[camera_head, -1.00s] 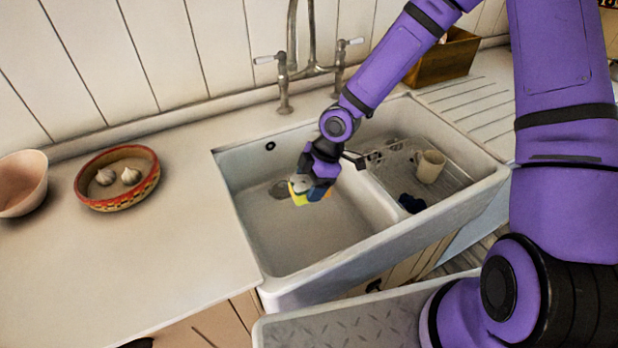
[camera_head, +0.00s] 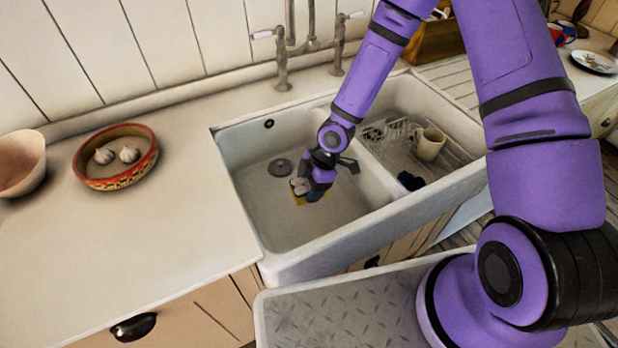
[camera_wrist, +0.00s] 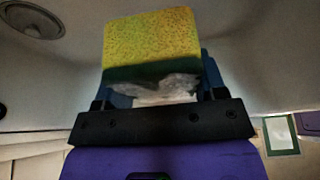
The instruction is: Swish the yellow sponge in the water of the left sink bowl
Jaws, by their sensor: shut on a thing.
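The yellow sponge (camera_wrist: 152,45) with a dark green scouring side is held in my gripper, and fills the top middle of the wrist view. In the head view only a small edge of the sponge (camera_head: 299,200) shows beside the fingers. My gripper (camera_head: 311,192) is shut on it and points down inside the left sink bowl (camera_head: 272,222). The round drain (camera_head: 280,168) lies behind and left of the gripper, and it also shows in the wrist view (camera_wrist: 30,18). I cannot tell the water level or whether the sponge touches the bottom.
The right bowl holds a wire rack (camera_head: 392,135), a cream mug (camera_head: 430,144) and a dark blue item (camera_head: 410,181). The divider (camera_head: 375,178) stands right of my gripper. The faucet (camera_head: 310,42) rises behind. A garlic bowl (camera_head: 116,157) sits on the left counter.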

